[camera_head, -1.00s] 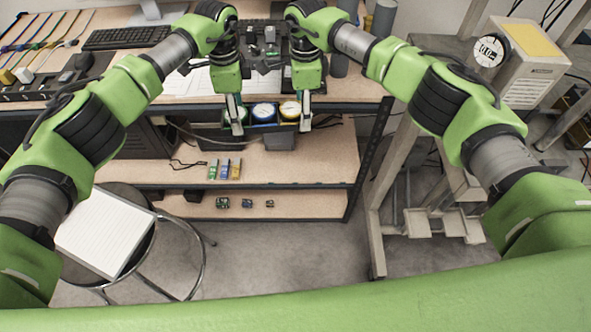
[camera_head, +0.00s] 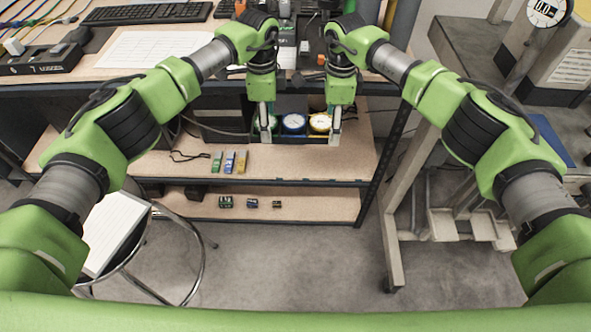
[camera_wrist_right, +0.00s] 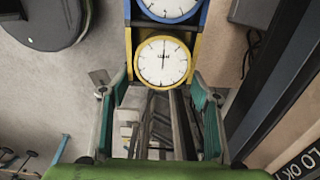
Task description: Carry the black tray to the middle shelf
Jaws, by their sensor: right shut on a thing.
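The black tray (camera_head: 295,103) is in front of the workbench, at the height in the picture between the bench top and the middle shelf (camera_head: 310,165). It carries a green gauge (camera_head: 272,122), a blue gauge (camera_head: 294,123) and a yellow gauge (camera_head: 320,123). My left gripper (camera_head: 267,138) is at the tray's left end, partly covering the green gauge; its hold is unclear. My right gripper (camera_head: 335,140) is shut on the tray's right end. The right wrist view shows its fingers (camera_wrist_right: 160,100) beside the yellow gauge (camera_wrist_right: 165,62), with the blue gauge (camera_wrist_right: 170,8) beyond.
Small green, blue and yellow items (camera_head: 229,162) stand left on the middle shelf; its right part looks clear. Several small parts (camera_head: 252,203) lie on the lower shelf (camera_head: 325,205). A stool (camera_head: 190,270) stands front left, a metal frame (camera_head: 450,220) right. The workbench top overhangs the shelves.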

